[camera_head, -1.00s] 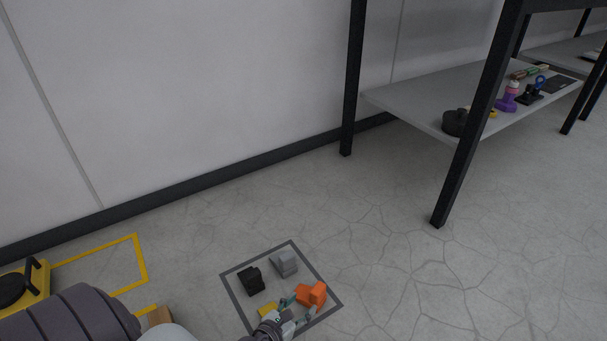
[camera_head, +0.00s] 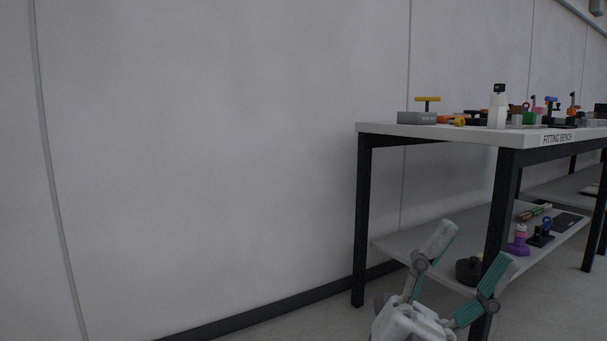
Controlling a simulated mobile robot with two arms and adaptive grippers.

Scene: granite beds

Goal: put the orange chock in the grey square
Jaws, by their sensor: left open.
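My left gripper (camera_head: 468,248) is at the lower right of the head view, with its two teal-and-grey fingers spread wide and pointing up. Nothing is between the fingers. It shows in front of the bench's lower shelf and front leg. The orange chock and the grey square are out of the head view now. My right gripper is not in view.
A bench marked "FITTING BENCH" (camera_head: 440,131) stands at the right against the wall, with several tools and parts on top. Its lower shelf (camera_head: 405,246) holds a dark round thing (camera_head: 468,270) and a purple item (camera_head: 518,242). The wall at left is bare.

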